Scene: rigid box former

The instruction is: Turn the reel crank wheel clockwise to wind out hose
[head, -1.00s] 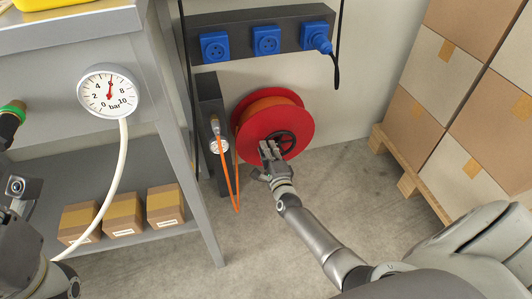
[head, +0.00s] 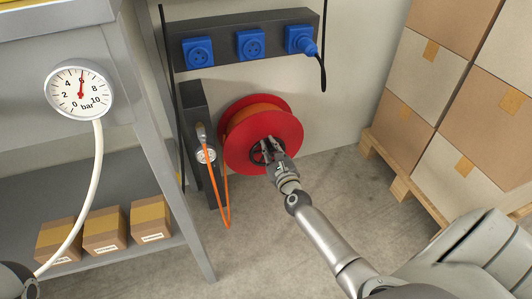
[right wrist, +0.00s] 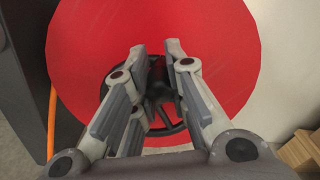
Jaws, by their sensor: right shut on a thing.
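The red hose reel (head: 284,125) with orange hose (head: 245,112) wound on it stands low by the wall. Its small black crank wheel (head: 256,153) is at the middle of the front disc. My right gripper (head: 270,146) is at the crank wheel and shut on it, hiding part of it. In the right wrist view the gripper's fingers (right wrist: 157,52) reach over the crank wheel (right wrist: 176,128) in front of the red disc (right wrist: 215,45). My left gripper is out of view; only a bit of my left arm shows at the lower left.
A dark post with a hose fitting (head: 205,153) stands just left of the reel, with an orange hose loop (head: 228,210) hanging. A blue socket strip (head: 250,44) is above. Stacked cartons on a pallet (head: 398,185) stand right. A grey bench with a pressure gauge (head: 79,92) is left.

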